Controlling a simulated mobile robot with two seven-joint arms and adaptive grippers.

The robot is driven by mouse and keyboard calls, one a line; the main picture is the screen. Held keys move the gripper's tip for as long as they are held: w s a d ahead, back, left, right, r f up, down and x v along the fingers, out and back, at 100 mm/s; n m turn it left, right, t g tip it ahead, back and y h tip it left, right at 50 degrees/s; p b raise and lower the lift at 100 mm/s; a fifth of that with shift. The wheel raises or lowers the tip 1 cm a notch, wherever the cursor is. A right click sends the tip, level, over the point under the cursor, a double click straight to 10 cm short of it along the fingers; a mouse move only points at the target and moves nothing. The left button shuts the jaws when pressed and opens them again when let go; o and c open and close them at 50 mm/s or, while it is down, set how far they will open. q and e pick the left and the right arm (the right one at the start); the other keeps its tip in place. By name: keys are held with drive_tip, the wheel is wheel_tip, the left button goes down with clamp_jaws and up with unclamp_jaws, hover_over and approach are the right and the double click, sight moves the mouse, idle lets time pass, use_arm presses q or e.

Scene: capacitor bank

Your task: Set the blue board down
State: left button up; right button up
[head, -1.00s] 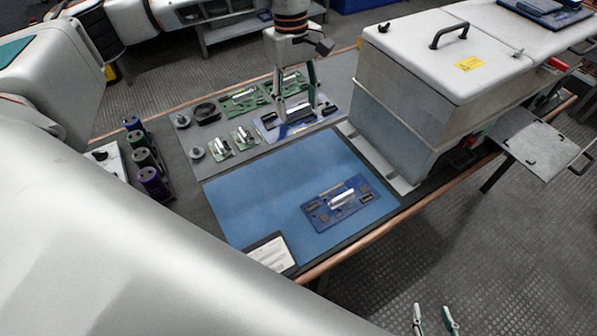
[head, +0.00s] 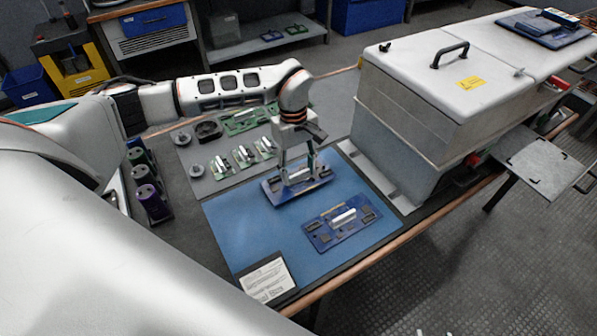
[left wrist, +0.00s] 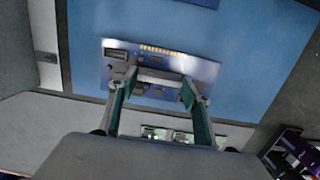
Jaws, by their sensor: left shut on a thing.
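My left gripper (head: 298,172) is shut on the white handle of a blue board (head: 276,192), which hangs roughly level over the far edge of the blue mat (head: 240,224). I cannot tell whether it touches the mat. The left wrist view also shows the held blue board (left wrist: 205,72) between the fingers, with the blue mat (left wrist: 160,22) beyond it. A second blue board (head: 322,238) with a white handle lies flat on the mat's near right part. Only a small tip of my right gripper (head: 420,332) shows at the bottom edge.
A white label card (head: 267,281) lies at the mat's near corner. Green boards (head: 243,157) lie on the grey area behind. A large metal box (head: 430,100) stands to the right, and dark cylinders (head: 148,190) to the left. The mat's left part is clear.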

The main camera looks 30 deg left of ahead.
use_arm(q)
drive_tip(key=shift+f, duration=0.5)
drive_tip(key=shift+f, duration=0.1)
drive_tip(key=o, duration=1.2)
drive_tip(key=r, duration=0.8)
drive_tip(key=a+r, duration=0.1)
drive_tip(key=r, duration=0.3)
drive_tip(key=shift+w+a+p, duration=0.1)
drive_tip(key=shift+w+p, duration=0.25)
drive_tip(key=shift+p, duration=0.05)
